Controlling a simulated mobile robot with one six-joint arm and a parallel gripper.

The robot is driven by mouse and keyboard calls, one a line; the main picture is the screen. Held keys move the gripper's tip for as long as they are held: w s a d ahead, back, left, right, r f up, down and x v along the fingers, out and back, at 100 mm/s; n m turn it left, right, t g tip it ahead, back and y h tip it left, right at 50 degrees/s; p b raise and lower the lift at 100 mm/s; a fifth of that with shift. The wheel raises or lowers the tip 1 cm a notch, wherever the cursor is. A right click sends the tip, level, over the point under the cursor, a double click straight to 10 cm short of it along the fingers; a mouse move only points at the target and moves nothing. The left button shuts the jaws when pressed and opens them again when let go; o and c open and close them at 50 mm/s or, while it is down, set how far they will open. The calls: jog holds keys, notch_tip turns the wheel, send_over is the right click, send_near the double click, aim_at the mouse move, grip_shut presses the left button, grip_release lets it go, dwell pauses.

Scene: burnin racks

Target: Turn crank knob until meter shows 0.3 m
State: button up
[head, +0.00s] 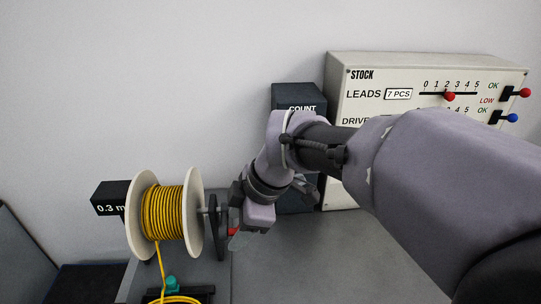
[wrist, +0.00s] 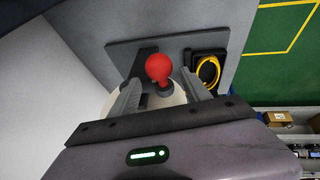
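The meter (head: 110,199) is a black box left of the spool and its face reads 0.3 m. The spool (head: 195,212) has white flanges and is wound with yellow cable (head: 163,212). A dark crank arm (head: 213,228) stands at its right side. The red crank knob (head: 233,231) shows partly beside my gripper (head: 238,215). In the wrist view the red knob (wrist: 158,67) lies between the two fingertips of my gripper (wrist: 160,82), with a gap visible on both sides. The gripper is open. In the head view its fingertips are mostly hidden.
A cream STOCK panel (head: 430,62) with sliders and switches stands at the right, partly behind my arm. A dark COUNT box (head: 290,97) is beside it. Yellow cable runs down past a teal part (head: 172,283) at the front. The grey bench (head: 310,270) is clear below my arm.

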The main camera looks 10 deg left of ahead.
jog(key=p+v, duration=0.7)
jog(key=v, duration=1)
jog(key=s+d+f+m+t+h+b, duration=0.1)
jog(key=s+d+f+m+t, duration=0.1)
jog(key=s+d+f+m, duration=0.3)
jog(key=s+d+f+m+t+h+b, duration=0.1)
jog(key=s+d+f+m, duration=0.4)
jog(key=d+m, duration=0.6)
jog(key=s+m+t, duration=0.1)
jog(key=s+m, duration=0.1)
jog(key=m, duration=0.7)
jog(key=shift+m+t+h+b, duration=0.3)
jog(key=shift+h+b, duration=0.05)
jog(key=shift+h, duration=0.05)
jog(key=shift+a, duration=0.1)
